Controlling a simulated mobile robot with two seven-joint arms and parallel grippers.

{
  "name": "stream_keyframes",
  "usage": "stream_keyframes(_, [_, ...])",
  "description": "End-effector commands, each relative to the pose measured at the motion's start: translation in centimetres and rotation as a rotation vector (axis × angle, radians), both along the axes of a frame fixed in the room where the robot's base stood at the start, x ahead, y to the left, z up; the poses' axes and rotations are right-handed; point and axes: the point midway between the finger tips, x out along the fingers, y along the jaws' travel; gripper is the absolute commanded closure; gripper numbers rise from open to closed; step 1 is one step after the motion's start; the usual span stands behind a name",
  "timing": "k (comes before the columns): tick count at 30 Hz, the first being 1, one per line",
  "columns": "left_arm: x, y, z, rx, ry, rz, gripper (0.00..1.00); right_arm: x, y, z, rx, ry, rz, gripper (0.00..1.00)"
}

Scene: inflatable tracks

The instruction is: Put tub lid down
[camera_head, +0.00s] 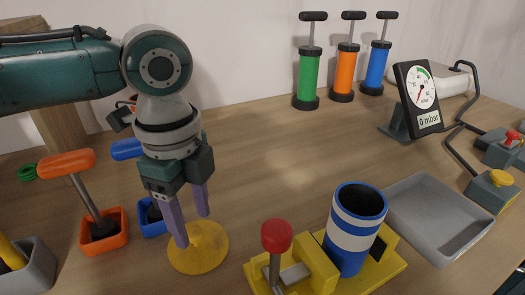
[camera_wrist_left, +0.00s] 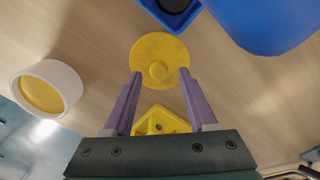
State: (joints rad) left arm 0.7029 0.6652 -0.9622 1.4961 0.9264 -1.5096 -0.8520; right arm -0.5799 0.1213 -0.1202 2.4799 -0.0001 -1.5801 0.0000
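The yellow round tub lid (camera_head: 198,254) lies flat on the wooden table, its small central knob (camera_wrist_left: 158,71) facing up. My left gripper (camera_head: 194,228) points down over the lid with its two purple fingers spread. In the left wrist view the open fingertips (camera_wrist_left: 159,73) are on either side of the knob, with a gap on both sides. I cannot tell whether the tips touch the lid. A white tub (camera_wrist_left: 47,89) with yellow inside stands to the left in the left wrist view. My right gripper is not in view.
A yellow fixture (camera_head: 325,262) with a red-knobbed lever and a blue-white striped cylinder (camera_head: 355,232) stands right of the lid. Orange (camera_head: 116,232) and blue (camera_head: 150,218) bins stand left. A grey tray (camera_head: 438,225) lies right. The table centre behind is clear.

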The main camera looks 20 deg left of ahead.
Motion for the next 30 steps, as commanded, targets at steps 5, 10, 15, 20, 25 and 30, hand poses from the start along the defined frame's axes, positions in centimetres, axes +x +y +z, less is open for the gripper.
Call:
stream_keyframes(5, [0.0, 0.0, 0.0, 0.000, 0.000, 0.000, 0.40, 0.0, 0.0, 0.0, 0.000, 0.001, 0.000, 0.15])
stream_keyframes(10, [0.1, 0.0, 0.8, -0.001, -0.002, 0.000, 0.40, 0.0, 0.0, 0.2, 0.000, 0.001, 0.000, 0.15])
stream_keyframes(15, [0.2, 0.0, 3.9, -0.002, -0.005, 0.000, 0.40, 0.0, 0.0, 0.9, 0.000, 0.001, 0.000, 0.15])
stream_keyframes(20, [0.1, 0.0, 7.8, -0.001, -0.006, -0.001, 0.40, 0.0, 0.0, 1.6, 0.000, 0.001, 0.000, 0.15])
stream_keyframes(25, [0.1, -0.1, 11.2, -0.002, -0.003, 0.000, 0.40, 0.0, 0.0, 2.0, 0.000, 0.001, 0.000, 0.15])
stream_keyframes(30, [0.0, -0.1, 12.8, -0.003, -0.001, 0.002, 0.40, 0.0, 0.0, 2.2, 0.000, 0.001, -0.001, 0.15])
